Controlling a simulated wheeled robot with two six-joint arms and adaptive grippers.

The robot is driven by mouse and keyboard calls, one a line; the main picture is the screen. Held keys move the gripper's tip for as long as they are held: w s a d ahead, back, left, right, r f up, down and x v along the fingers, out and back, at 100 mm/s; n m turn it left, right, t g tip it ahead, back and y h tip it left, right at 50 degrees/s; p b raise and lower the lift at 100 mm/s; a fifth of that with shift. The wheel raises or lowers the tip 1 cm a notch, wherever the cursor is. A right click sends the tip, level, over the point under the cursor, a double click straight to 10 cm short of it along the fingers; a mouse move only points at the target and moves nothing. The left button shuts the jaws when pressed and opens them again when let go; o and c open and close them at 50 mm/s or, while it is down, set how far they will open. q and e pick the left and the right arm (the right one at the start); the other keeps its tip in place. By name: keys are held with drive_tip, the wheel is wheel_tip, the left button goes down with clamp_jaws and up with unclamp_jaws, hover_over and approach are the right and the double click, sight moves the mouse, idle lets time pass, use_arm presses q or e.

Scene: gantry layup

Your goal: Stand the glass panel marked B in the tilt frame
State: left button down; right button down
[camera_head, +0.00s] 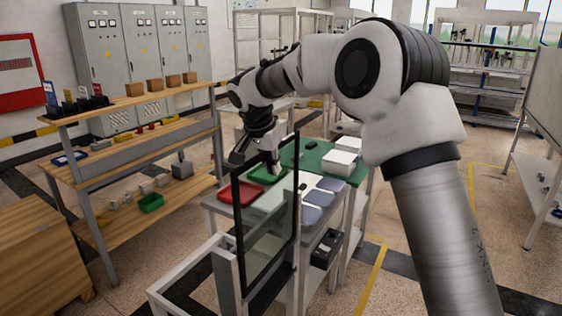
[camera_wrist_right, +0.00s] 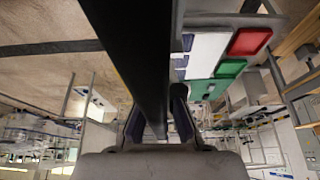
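A glass panel (camera_head: 268,238) with a dark border stands near upright at the middle of the head view. No letter can be read on it. Its lower left side is at a white tilt frame (camera_head: 178,281); I cannot tell how its bottom edge is seated. My right gripper (camera_head: 254,160) is at the panel's top edge, pointing down, one finger on each side. In the right wrist view the dark border (camera_wrist_right: 140,60) runs between the spread fingers (camera_wrist_right: 158,118); the fingers look apart from it. My left gripper is in neither view.
Behind the panel a table holds a red tray (camera_head: 226,190), a green tray (camera_head: 268,173), blue-grey pads (camera_head: 318,197) and a white stack (camera_head: 338,161) on a green mat. A wooden shelf (camera_head: 150,180) stands left. My right arm crosses the right side.

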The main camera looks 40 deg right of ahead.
drive_tip(key=shift+w+a+r+p, duration=0.1)
drive_tip(key=shift+w+a+p, duration=0.1)
drive_tip(key=shift+w+p, duration=0.2)
drive_tip(key=shift+w+a+r+p, duration=0.15)
drive_tip(key=shift+w+p, duration=0.1)
drive_tip(key=shift+w, duration=0.25)
wheel_tip(320, 180, down, 12)
drive_tip(key=b, duration=0.8)
drive_tip(key=shift+f+b, duration=0.4)
drive_tip(key=shift+f, duration=0.15)
drive_tip(key=c, duration=1.2)
unclamp_jaws()
drive_tip(key=shift+c, duration=0.2)
drive_tip(key=shift+s, duration=0.1)
drive_tip(key=shift+f, duration=0.1)
